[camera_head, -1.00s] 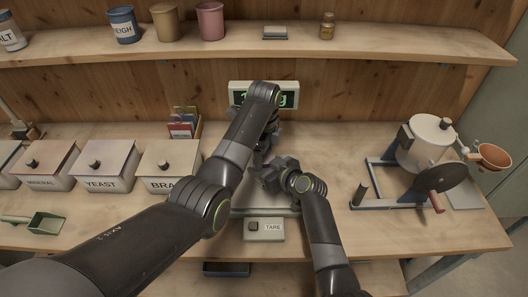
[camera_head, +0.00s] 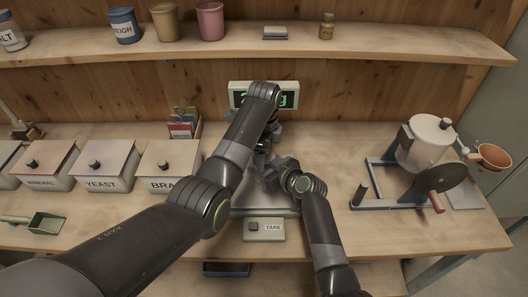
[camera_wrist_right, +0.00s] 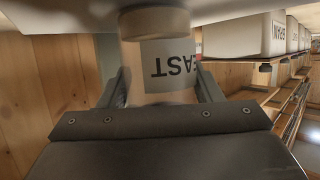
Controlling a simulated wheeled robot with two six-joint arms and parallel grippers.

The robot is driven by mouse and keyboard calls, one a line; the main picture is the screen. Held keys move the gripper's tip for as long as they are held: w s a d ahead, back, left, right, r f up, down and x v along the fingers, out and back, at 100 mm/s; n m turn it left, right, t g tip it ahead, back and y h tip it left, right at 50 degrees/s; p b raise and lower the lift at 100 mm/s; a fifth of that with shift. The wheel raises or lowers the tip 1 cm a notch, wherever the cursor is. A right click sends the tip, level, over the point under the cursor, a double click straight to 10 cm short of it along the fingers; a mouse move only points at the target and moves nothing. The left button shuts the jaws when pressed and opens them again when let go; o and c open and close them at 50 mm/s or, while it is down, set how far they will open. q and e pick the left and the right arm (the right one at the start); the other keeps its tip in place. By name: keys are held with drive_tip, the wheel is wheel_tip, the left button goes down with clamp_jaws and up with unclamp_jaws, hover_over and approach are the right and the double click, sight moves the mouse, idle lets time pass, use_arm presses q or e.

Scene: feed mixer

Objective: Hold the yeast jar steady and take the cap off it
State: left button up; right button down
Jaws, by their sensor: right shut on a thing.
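The yeast jar (camera_wrist_right: 165,55) is in the right wrist view, pale, with its label upside down in the picture. A rounded cream end (camera_wrist_right: 155,22) of it is at the top of that view. My right gripper (camera_wrist_right: 163,88) has a finger on each side of the jar and is shut on it. In the head view my right gripper (camera_head: 268,170) is in front of the scale display, and the jar is hidden behind my arms. My left gripper (camera_head: 265,142) is close beside it, its fingers hidden. I cannot make out the cap.
A scale display (camera_head: 237,92) stands behind my grippers, and its TARE box (camera_head: 263,229) is in front. Lidded bins, including YEAST (camera_head: 105,170) and BRAN (camera_head: 167,165), stand to the left. A mixer (camera_head: 428,145) with a crank is at the right.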

use_arm(q)
drive_tip(key=shift+r, duration=2.25)
use_arm(e)
drive_tip(key=shift+c, duration=1.8)
unclamp_jaws()
drive_tip(key=shift+d, duration=0.1)
